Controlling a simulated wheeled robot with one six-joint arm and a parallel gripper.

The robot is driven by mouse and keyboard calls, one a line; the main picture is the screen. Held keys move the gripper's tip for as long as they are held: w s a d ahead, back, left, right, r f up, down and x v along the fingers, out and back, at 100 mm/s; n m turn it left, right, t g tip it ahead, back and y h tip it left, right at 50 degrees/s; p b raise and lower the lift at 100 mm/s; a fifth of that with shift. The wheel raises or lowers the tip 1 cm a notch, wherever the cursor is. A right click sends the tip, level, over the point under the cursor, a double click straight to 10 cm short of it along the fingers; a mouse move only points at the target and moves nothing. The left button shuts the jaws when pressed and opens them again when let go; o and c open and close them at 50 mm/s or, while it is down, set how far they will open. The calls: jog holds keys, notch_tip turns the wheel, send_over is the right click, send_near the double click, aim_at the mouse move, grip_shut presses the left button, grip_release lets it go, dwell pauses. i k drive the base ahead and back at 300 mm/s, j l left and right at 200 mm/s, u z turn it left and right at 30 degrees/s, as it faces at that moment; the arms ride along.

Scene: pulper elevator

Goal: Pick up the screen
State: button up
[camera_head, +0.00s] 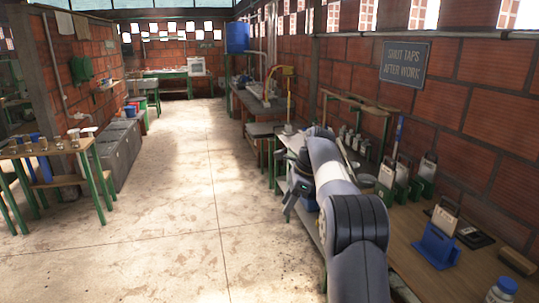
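I cannot tell for sure which thing is the screen. On the right bench, a blue stand (437,246) holds an upright pale panel with a wood-coloured frame (446,214). Behind it, similar pale panels with handles (387,173) stand in green holders (403,193). A dark flat piece (472,236) lies beside the blue stand. My arm rises from the bottom of the picture along the bench's left edge and bends over near the middle. Dark and grey parts just left of it (291,203) may be my gripper, small and partly hidden; its fingers are unclear.
The right bench (409,232) also bears a white bottle with a blue cap (502,291) and a brown block (517,262). A table with cups (50,151) and grey bins (118,152) stand left. The concrete floor (190,205) between is clear.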

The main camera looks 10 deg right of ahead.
aim_at(428, 170)
jog(key=i+z, duration=0.2)
jog(key=i, duration=0.6)
jog(key=i+j+z, duration=0.2)
jog(key=i, duration=0.55)
jog(key=i+z, duration=0.25)
jog(key=z, duration=0.2)
jog(key=i+z, duration=0.25)
jog(key=z, duration=0.15)
jog(key=i+j+z, duration=0.1)
jog(key=i+z, duration=0.15)
jog(key=z, duration=0.2)
jog(key=i+j+z, duration=0.2)
jog(key=z, duration=0.2)
jog(key=i+j+z, duration=0.25)
jog(key=z, duration=0.15)
jog(key=i+j, duration=0.05)
jog(key=i, duration=0.1)
